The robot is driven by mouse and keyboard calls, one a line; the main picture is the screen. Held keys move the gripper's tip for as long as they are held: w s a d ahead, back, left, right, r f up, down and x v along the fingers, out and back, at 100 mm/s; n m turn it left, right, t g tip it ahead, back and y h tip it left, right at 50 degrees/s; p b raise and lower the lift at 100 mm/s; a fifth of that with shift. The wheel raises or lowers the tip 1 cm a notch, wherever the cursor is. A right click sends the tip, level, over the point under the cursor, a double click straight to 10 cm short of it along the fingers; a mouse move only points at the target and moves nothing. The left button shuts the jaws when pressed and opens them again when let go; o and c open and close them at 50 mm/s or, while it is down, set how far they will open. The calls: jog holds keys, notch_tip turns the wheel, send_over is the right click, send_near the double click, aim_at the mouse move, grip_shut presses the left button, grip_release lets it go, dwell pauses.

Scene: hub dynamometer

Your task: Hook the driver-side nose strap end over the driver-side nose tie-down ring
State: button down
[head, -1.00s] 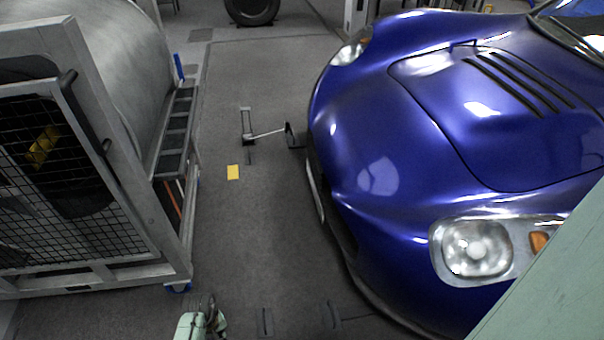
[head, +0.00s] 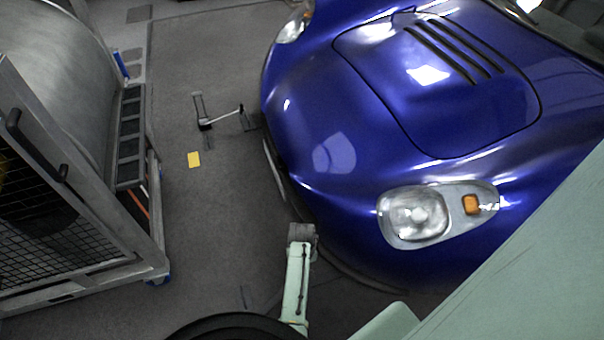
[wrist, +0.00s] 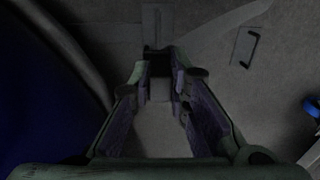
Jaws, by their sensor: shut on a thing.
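In the head view my gripper (head: 302,232) is low in front of the blue car's nose (head: 330,215), left of the near headlight. In the wrist view my gripper (wrist: 160,62) has its two fingers closed towards a small dark piece between the tips, which I take to be the driver-side nose strap end (wrist: 157,62); the dim picture hides its shape. A dark bracket-shaped piece (wrist: 250,47) lies on the floor beyond, to the right. I cannot make out the driver-side nose tie-down ring with certainty in either view.
A metal-framed roller unit with a mesh side (head: 60,235) stands at left. Farther up the floor, a stand with a thin bar (head: 205,124) reaches towards the car.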

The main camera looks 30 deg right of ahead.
jog(key=shift+d+r, duration=0.15)
jog(key=shift+d, duration=0.05)
notch_tip(320, 180, down, 6)
jog(key=b, duration=0.6)
jog(key=shift+r, duration=0.25)
jog(key=shift+p, duration=0.55)
jog(key=shift+s+f, duration=0.1)
dwell(0.4)
jog(key=shift+f+b, duration=1)
jog(key=shift+f, duration=0.5)
jog(key=shift+f, duration=0.3)
